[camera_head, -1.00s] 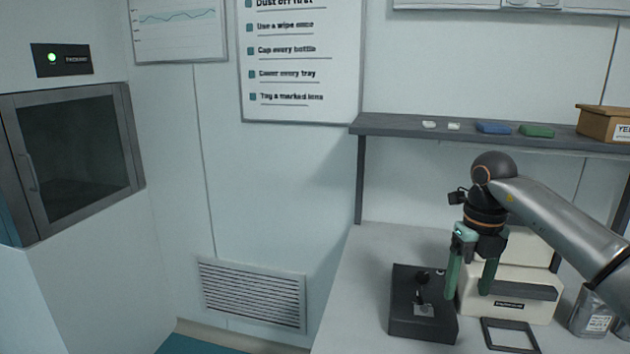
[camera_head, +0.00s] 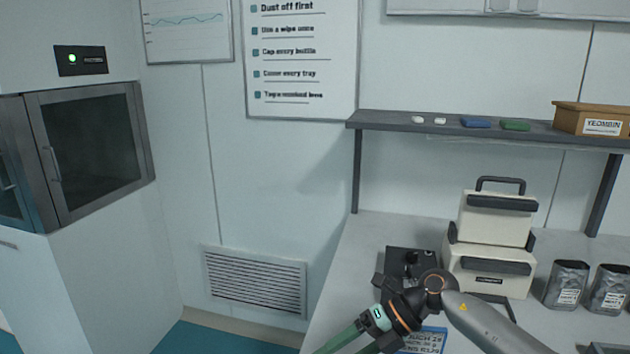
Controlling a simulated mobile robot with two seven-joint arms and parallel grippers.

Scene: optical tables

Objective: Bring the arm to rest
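My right arm comes in from the lower right, and its wrist hangs low over the front of the bench. My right gripper (camera_head: 360,345) has green fingers that point down and to the left. The fingers stand apart with nothing seen between them; their tips are cut off by the bottom edge. My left gripper is not in view.
A dark box (camera_head: 408,262) stands just behind my wrist, partly hidden by it. A blue-edged sign (camera_head: 432,340) lies beside my gripper. Stacked cream cases (camera_head: 490,262) and metal canisters (camera_head: 567,284) stand to the right. A shelf (camera_head: 385,121) runs above the bench.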

